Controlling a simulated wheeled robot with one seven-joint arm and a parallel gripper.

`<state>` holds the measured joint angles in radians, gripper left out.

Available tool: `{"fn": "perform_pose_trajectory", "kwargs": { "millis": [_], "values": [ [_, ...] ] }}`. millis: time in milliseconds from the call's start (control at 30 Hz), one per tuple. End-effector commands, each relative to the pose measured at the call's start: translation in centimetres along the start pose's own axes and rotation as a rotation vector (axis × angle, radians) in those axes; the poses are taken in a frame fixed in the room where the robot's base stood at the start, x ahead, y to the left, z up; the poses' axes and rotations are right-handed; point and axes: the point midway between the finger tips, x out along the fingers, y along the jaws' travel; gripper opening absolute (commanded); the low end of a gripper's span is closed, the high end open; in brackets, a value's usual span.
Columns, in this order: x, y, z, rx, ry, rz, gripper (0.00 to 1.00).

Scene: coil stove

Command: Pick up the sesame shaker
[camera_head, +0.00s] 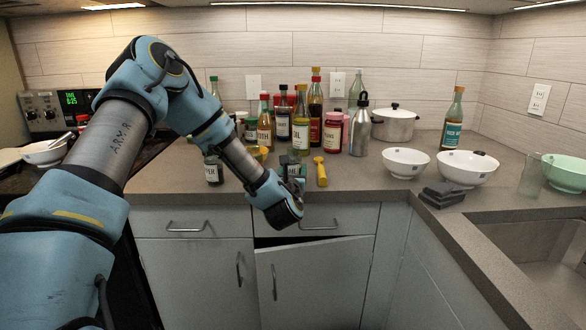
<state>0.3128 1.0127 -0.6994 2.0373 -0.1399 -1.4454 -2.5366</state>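I cannot pick out the sesame shaker for certain; the labels are small and bottles overlap. A small dark jar (213,170) with a white label ending in "PER" stands at the counter's front, left of my wrist. A red-lidded jar (332,133) with a pink label stands further back. My arm reaches in from the left. My gripper (291,166) is beyond the wrist, low over the front of the counter, with dark parts showing near a small greenish thing. Its fingers are mostly hidden, so I cannot tell whether it is open or holds anything.
Several bottles crowd the counter behind my gripper, with a metal bottle (362,128) and a pot (394,124) to their right. Bowls (405,163) and dark folded cloths (442,195) sit farther right, by the sink (540,245).

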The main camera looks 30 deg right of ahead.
Motion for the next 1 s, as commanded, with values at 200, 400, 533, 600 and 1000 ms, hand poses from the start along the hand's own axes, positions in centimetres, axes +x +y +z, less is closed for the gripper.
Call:
{"fn": "perform_pose_trajectory", "kwargs": {
  "millis": [200, 400, 533, 600, 1000],
  "values": [
    [0.0, 0.0, 0.0, 0.0, 0.0, 0.0, 0.36],
    [0.0, 0.0, 0.0, 0.0, 0.0, 0.0, 0.14],
    [0.0, 0.0, 0.0, 0.0, 0.0, 0.0, 0.0],
    [0.0, 0.0, 0.1, 0.0, -0.001, 0.0, 0.0],
    [0.1, 0.1, 1.8, -0.002, -0.004, 0.002, 0.0]
  ]
}}
